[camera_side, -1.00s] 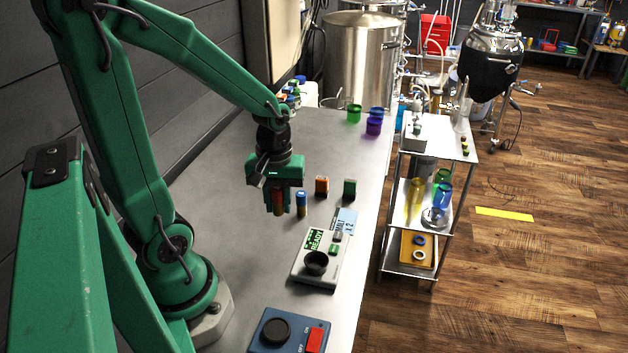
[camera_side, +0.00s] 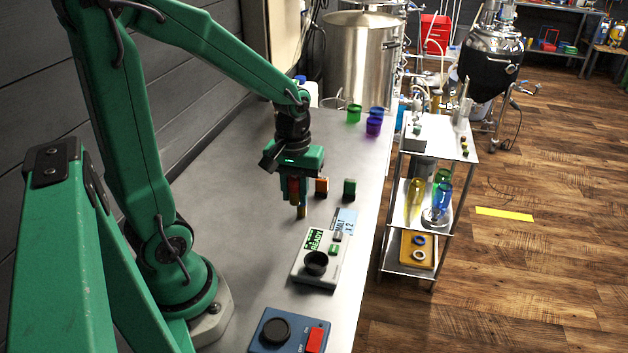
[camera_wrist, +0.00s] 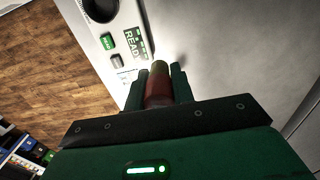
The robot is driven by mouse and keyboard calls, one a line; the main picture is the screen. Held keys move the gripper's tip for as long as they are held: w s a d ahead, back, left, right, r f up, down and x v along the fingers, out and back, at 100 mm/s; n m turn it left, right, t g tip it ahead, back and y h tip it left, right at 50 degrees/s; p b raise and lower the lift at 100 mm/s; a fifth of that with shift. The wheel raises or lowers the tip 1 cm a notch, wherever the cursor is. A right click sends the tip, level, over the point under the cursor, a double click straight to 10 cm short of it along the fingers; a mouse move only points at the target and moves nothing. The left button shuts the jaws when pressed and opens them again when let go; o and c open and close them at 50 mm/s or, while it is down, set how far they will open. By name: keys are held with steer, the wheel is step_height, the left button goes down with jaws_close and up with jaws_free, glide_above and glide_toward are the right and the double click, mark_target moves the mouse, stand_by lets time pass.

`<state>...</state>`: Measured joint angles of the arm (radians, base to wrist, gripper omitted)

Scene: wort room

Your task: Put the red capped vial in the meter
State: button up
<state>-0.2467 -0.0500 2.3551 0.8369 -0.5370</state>
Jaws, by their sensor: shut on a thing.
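My gripper (camera_side: 293,192) is shut on the red capped vial (camera_wrist: 159,88), which has an amber lower part, and holds it above the bench. In the wrist view the vial sits between the two fingers. The meter (camera_side: 301,273) is a pale box nearer the side camera, with a dark round socket (camera_side: 316,262) and a green READY screen (camera_side: 314,239). The meter also shows at the top left of the wrist view (camera_wrist: 117,23). My gripper is behind the meter in the side view, apart from it. The socket looks empty.
An amber vial bottom (camera_side: 302,213) shows just below my gripper, its cap hidden. Orange (camera_side: 322,186) and green capped (camera_side: 349,188) vials stand to the right. A blue box with a red switch (camera_side: 315,340) stands in front. Coloured cups (camera_side: 373,127) are at the back.

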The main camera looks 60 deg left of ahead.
steer(key=w+d+r+m, duration=0.3)
steer(key=w+m, duration=0.1)
steer(key=w, duration=0.2)
steer(key=w+d+r+m, duration=0.4)
steer(key=w+m, duration=0.1)
steer(key=w, duration=0.2)
steer(key=shift+a, duration=0.1)
steer(key=n, duration=1.1)
glide_above(271, 191)
step_height(271, 191, down, 15)
steer(key=shift+r, duration=0.2)
steer(key=shift+f, duration=2)
steer(key=shift+f, duration=0.15)
steer(key=o, duration=1)
